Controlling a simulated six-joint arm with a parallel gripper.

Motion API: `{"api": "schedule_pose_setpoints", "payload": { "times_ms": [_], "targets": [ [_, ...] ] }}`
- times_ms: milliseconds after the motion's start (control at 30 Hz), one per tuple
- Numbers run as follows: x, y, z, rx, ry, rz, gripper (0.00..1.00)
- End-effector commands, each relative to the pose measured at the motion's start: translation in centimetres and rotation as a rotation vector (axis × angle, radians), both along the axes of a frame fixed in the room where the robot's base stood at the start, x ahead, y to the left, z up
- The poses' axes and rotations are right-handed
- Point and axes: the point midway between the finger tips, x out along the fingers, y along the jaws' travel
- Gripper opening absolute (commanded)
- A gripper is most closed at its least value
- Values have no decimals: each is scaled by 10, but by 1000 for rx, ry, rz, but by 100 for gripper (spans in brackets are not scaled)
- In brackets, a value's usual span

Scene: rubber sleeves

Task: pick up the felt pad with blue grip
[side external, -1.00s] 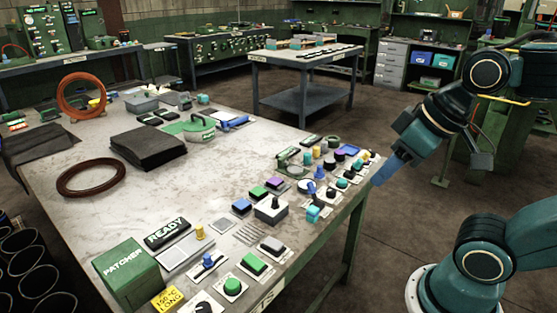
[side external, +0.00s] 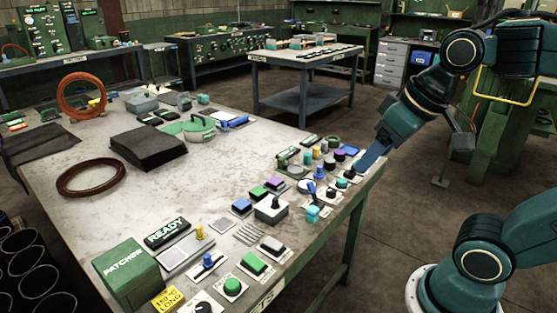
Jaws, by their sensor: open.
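Several small pads and blocks with coloured tops lie along the right side of the bench. My gripper (side external: 358,172) is the blue end of the arm, at the bench's right edge beside the cluster of small knobbed pieces. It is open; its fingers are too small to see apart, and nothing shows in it. It hides part of the cluster.
The metal-topped bench (side external: 215,180) also carries a dark stack of sheets (side external: 148,148), a green patcher box (side external: 128,275) and a brown rubber ring (side external: 91,178). An orange ring (side external: 82,95) stands at the back left. The bench's middle is clear.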

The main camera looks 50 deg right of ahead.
Motion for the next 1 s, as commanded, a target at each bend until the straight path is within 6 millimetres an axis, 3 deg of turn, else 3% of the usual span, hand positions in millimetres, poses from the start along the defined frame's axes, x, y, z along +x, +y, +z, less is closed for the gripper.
{"api": "schedule_pose_setpoints", "payload": {
  "times_ms": [500,767,1000],
  "targets": [
    [104,-48,26,65,111,-264,66],
    [157,-85,20,98,164,-400,66],
    [202,-125,2,130,211,-526,66]
  ]
}}
